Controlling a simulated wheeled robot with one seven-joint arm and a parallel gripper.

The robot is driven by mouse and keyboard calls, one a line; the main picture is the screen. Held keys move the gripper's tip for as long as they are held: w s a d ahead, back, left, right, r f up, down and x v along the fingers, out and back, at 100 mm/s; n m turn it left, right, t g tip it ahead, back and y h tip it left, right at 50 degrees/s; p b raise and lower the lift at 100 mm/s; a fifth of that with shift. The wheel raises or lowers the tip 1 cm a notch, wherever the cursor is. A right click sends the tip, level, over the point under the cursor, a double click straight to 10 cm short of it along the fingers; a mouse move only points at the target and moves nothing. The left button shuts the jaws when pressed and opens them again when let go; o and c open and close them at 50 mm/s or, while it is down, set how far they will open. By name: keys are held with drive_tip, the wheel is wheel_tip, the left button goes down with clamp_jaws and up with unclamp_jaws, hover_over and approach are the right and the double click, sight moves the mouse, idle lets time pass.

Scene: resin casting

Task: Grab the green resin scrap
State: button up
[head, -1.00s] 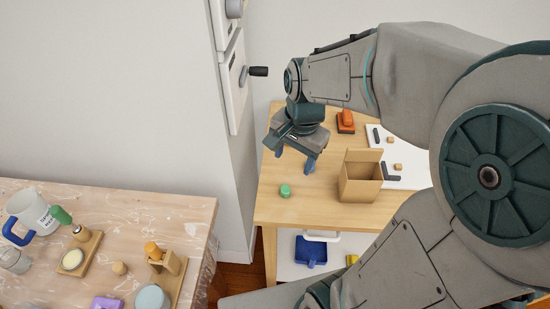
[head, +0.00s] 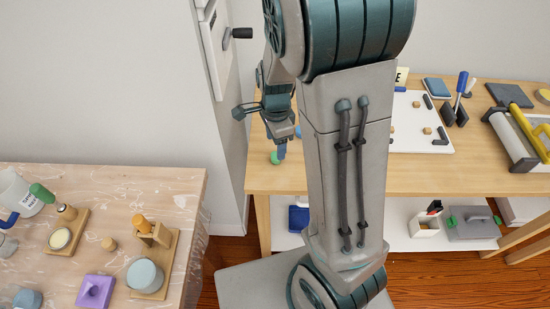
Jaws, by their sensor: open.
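The green resin scrap (head: 275,158) is a small green lump on the wooden table (head: 420,178), near its left edge. One fingertip appears right beside the scrap. I cannot tell whether it touches it or how high it is above the table. My own arm covers the middle of the table.
A white board (head: 425,143) with small wooden cubes and dark bars lies on the table to the right. A grey cabinet with a black handle (head: 241,33) stands at the left. A lower shelf holds a blue item (head: 298,218). A separate workbench (head: 140,187) carries casting tools and a purple piece (head: 95,290).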

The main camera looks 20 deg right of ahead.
sight(275, 158)
drive_tip(key=shift+w+f+b, duration=0.2)
drive_tip(key=shift+f+b, duration=0.15)
drive_tip(key=shift+f, duration=2.4)
drive_tip(key=shift+c, duration=0.3)
drive_tip(key=c, duration=1)
